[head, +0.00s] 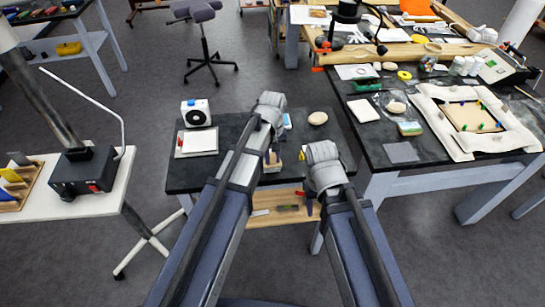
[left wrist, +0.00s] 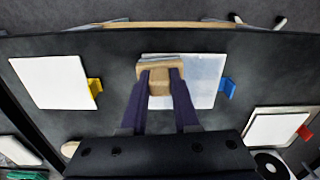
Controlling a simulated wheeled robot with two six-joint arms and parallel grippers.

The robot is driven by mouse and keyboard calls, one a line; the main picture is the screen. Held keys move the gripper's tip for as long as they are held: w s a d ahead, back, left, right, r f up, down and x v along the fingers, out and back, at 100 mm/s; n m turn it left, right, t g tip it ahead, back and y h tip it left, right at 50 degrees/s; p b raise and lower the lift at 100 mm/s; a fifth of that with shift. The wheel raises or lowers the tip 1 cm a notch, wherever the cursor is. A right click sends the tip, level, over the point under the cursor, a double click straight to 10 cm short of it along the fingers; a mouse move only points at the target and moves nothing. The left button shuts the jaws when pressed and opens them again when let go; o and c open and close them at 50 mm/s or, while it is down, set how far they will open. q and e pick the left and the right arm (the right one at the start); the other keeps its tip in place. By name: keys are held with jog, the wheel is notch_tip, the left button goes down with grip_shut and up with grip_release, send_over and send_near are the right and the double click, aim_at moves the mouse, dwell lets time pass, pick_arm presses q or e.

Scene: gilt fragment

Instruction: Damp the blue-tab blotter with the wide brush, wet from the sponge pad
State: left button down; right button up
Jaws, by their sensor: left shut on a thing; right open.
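In the left wrist view, the blue-tab blotter (left wrist: 208,75) lies on the dark table, its blue tab (left wrist: 228,87) at the right. Its surface looks pale blue-grey and mottled beside the whiter blotters. My left gripper (left wrist: 158,92) is shut on the wide brush (left wrist: 158,68), a tan block over the blotter's left part. I cannot tell whether its bristles touch the paper. In the head view, my left gripper (head: 272,158) is mostly behind its own arm; the blue tab (head: 287,121) shows beside it. My right gripper (head: 309,203) is open at the table's front edge. I cannot identify the sponge pad.
A yellow-tab blotter (left wrist: 50,82) and a red-tab blotter (left wrist: 272,130) flank the blue-tab one. A crowded table (head: 385,150) is at the right.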

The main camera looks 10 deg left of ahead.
pick_arm(q)
jog(key=shift+w+a, duration=0.25)
jog(key=shift+w, duration=0.6)
jog(key=shift+w+a, duration=0.25)
jog(key=shift+w, duration=0.6)
jog(key=shift+w, duration=0.1)
jog(key=shift+w+a, duration=0.3)
jog(key=shift+w, duration=0.65)
jog(key=shift+w+a, duration=0.25)
jog(key=shift+w, duration=0.65)
jog(key=shift+s, duration=0.15)
jog(key=shift+s+d, duration=0.3)
jog(key=shift+s, duration=0.65)
jog(key=shift+s+d, duration=0.3)
jog(key=shift+s, duration=0.6)
jog(key=shift+s+d+r, duration=0.1)
jog(key=shift+s+d, duration=0.2)
jog(key=shift+s, duration=0.7)
jog(key=shift+s+d, duration=0.25)
jog(key=shift+s, duration=0.7)
